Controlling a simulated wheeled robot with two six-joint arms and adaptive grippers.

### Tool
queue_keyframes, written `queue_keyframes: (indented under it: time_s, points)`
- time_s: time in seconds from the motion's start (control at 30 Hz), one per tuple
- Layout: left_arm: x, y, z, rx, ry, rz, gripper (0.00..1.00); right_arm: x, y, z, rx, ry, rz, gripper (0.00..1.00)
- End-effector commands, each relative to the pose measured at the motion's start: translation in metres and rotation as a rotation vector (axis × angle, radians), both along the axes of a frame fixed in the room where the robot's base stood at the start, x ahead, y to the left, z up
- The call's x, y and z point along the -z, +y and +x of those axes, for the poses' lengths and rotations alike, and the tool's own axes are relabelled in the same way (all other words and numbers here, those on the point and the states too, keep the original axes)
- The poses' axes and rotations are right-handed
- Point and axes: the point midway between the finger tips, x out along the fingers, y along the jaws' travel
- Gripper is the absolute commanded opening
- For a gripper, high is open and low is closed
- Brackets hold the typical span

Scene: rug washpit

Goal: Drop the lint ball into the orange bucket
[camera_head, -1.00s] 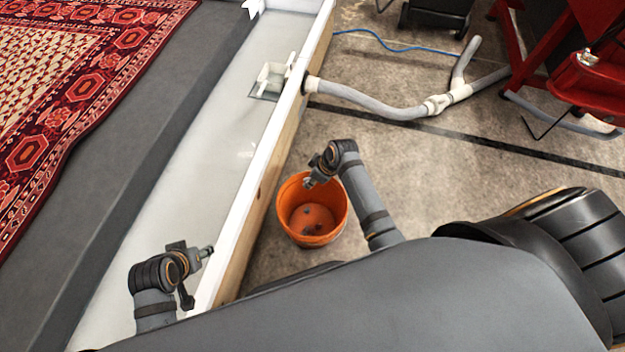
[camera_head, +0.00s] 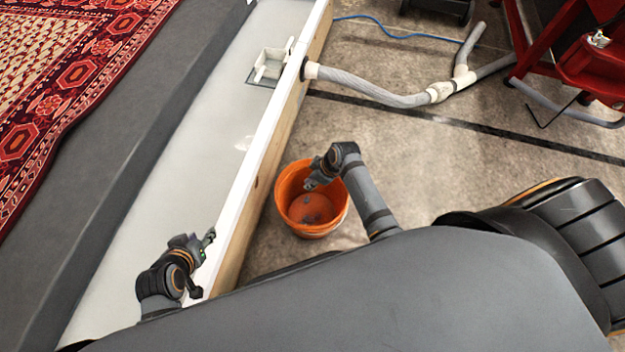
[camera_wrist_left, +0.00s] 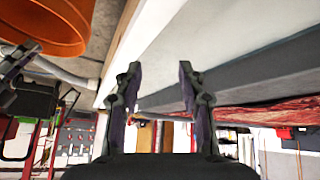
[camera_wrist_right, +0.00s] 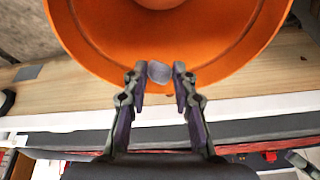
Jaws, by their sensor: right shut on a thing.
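The lint ball (camera_wrist_right: 159,72) is a small grey lump. My right gripper (camera_wrist_right: 160,71) is shut on it, with the ball between the fingertips. In the right wrist view the ball shows against the orange bucket (camera_wrist_right: 230,66). In the head view the bucket (camera_head: 318,229) stands on the floor, and my right gripper (camera_head: 311,185) is over its opening. The ball is too small to make out there.
The washpit's white-topped wooden wall (camera_head: 257,152) runs just left of the bucket. A patterned red rug (camera_head: 60,90) lies at the far left. A grey drain hose (camera_head: 370,90) crosses the floor beyond the bucket. Red equipment (camera_head: 590,75) stands at the upper right.

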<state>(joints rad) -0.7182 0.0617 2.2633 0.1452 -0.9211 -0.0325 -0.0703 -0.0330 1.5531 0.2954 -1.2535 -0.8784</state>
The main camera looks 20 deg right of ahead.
Motion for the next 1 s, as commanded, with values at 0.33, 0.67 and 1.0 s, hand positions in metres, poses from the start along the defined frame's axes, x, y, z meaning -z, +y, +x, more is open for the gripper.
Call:
queue_keyframes:
  time_s: [0.33, 0.67, 1.0]
  points:
    - [-0.034, 0.002, 0.048, -0.020, -0.274, -0.003, 0.40, 0.015, 0.000, 0.000, 0.000, 0.000, 0.000, 0.17]
    - [-0.057, 0.003, 0.067, -0.029, -0.409, -0.006, 0.40, 0.019, 0.000, 0.000, 0.000, 0.000, 0.000, 0.17]
    - [-0.059, 0.004, 0.068, -0.029, -0.416, -0.006, 0.40, 0.019, 0.000, 0.000, 0.000, 0.000, 0.000, 0.35]
